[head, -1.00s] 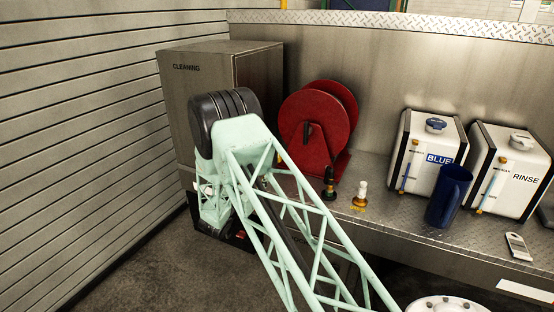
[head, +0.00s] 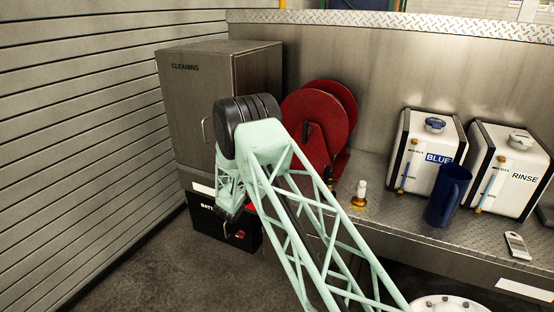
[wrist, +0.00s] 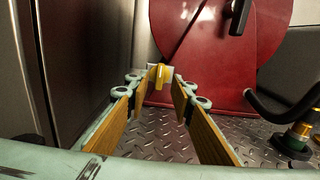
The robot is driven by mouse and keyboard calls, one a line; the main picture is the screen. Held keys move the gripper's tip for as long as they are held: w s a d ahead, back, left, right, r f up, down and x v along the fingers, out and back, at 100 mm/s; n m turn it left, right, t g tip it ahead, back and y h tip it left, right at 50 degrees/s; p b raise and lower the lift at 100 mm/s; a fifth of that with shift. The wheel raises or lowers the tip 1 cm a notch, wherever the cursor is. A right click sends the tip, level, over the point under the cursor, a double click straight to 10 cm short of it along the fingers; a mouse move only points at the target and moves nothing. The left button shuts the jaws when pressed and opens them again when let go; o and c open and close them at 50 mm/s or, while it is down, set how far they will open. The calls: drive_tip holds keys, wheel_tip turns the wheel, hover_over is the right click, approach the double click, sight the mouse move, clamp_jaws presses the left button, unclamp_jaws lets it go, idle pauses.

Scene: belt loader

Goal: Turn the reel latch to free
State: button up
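The red hose reel (head: 313,112) stands on the metal deck beside the cleaning cabinet, partly hidden by my arm in the head view. In the wrist view the reel (wrist: 215,50) fills the upper middle. A small yellow latch (wrist: 158,76) on a pale mount sits at the foot of the reel. My gripper (wrist: 163,92) is open, with its two yellow-padded fingers spread low over the deck. The latch shows between and just beyond the fingertips; I cannot tell whether they touch it. The head view does not show the latch or the fingers clearly.
The cleaning cabinet (head: 185,105) is close on the left. A dark hose fitting with a brass base (wrist: 292,140) stands to the right. Farther right are a small amber bottle (head: 359,197), a blue jug (head: 448,195) and the BLUE (head: 418,145) and RINSE (head: 500,185) tanks.

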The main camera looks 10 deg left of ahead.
drive_tip(key=shift+x, duration=2.75)
clamp_jaws()
